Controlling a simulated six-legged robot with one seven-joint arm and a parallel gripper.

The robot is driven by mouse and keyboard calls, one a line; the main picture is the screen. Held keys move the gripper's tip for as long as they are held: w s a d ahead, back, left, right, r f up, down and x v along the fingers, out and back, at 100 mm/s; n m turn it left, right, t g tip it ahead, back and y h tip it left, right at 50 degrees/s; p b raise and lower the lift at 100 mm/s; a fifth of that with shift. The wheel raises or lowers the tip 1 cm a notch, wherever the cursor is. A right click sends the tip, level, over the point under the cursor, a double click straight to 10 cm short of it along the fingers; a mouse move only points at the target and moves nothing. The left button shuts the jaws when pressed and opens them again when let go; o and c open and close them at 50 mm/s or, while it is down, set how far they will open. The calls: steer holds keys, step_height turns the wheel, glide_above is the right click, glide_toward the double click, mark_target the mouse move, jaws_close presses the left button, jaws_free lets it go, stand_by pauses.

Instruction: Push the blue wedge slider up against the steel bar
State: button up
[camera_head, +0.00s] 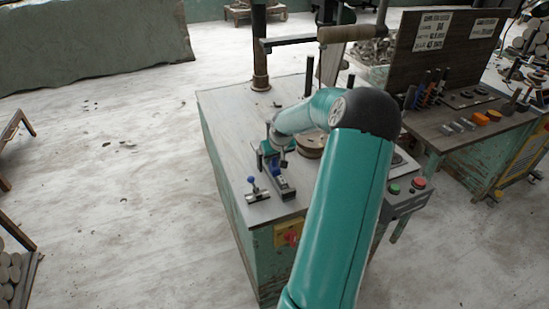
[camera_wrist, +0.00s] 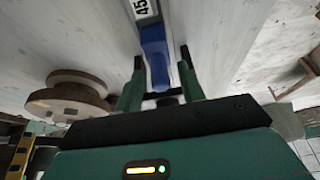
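The blue wedge slider (camera_wrist: 155,58) lies between my gripper's fingers in the wrist view. A piece with a white label reading 45 (camera_wrist: 142,9) adjoins its far end. My gripper (camera_wrist: 161,57) is open around the blue part; a gap shows on the right, and contact on the left is unclear. In the head view my gripper (camera_head: 273,158) is low over the bench, at the blue and grey fixture (camera_head: 283,182). My arm partly hides it. I cannot pick out the steel bar with certainty in either view.
A small metal piece with a blue knob (camera_head: 252,181) sits left of the fixture on the bench top (camera_head: 232,110). A round wooden disc (camera_head: 311,146) lies behind my arm. A button box (camera_head: 405,197) is at the bench's right edge. The bench's left part is mostly clear.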

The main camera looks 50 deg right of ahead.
jaws_close()
steer(key=shift+s+a, duration=0.45)
steer(key=shift+s, duration=0.3)
steer(key=shift+s+a, duration=0.45)
steer(key=shift+s, duration=0.3)
steer(key=shift+s+a, duration=0.45)
steer(key=shift+s, duration=0.3)
jaws_free()
steer(key=shift+r, duration=0.1)
steer(key=v, duration=1.3)
steer(key=shift+s+r, duration=0.2)
steer(key=shift+r, duration=0.1)
steer(key=shift+a, duration=0.15)
